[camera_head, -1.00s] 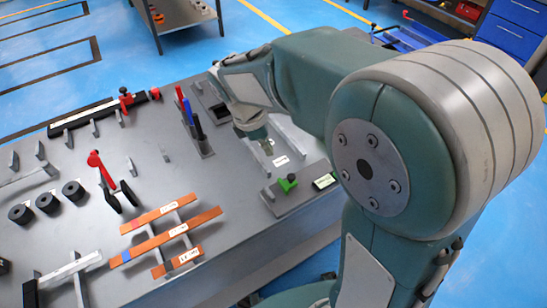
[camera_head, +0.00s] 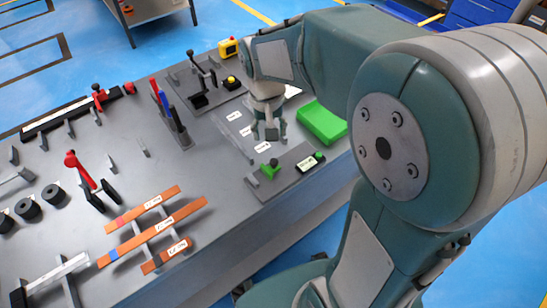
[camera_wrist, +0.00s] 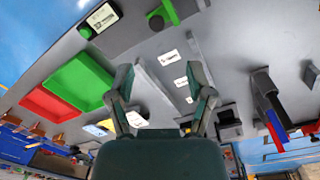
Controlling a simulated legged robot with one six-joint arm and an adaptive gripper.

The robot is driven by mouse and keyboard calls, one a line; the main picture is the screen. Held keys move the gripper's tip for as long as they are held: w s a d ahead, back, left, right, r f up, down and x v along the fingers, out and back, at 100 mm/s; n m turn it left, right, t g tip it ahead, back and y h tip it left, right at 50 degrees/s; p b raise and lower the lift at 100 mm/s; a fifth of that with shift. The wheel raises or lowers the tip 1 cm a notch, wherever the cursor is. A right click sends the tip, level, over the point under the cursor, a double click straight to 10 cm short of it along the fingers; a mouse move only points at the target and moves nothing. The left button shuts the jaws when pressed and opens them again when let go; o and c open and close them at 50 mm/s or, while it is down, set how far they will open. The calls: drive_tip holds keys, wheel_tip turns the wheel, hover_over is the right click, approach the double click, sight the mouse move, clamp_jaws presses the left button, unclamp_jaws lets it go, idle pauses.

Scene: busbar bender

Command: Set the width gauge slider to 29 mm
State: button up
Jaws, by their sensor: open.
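The width gauge has a grey base plate with a green slider (camera_head: 268,170) near its left end and a small black display with a green button (camera_head: 312,162) at its right. In the wrist view the green slider (camera_wrist: 163,14) is at the top, beside the display (camera_wrist: 100,18); the reading is too small to tell. My gripper (camera_head: 268,134) is above the table behind the slider, apart from it. In the wrist view my gripper (camera_wrist: 163,92) is open, with nothing between its fingers.
A green tray (camera_head: 322,122) stands right of my gripper, with a red tray (camera_wrist: 48,104) beside it. Labelled slots lie under the gripper. Upright red and blue handles (camera_head: 165,105) stand to the left. Orange busbars (camera_head: 155,235) lie on supports at the front left.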

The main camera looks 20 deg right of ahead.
sight(273, 161)
drive_tip(key=f+m, duration=0.1)
drive_tip(key=f, duration=0.2)
drive_tip(key=f+m, duration=0.1)
drive_tip(key=f, duration=0.3)
drive_tip(key=d+f+m, duration=0.1)
drive_tip(key=f, duration=0.3)
drive_tip(key=shift+m+y, duration=0.3)
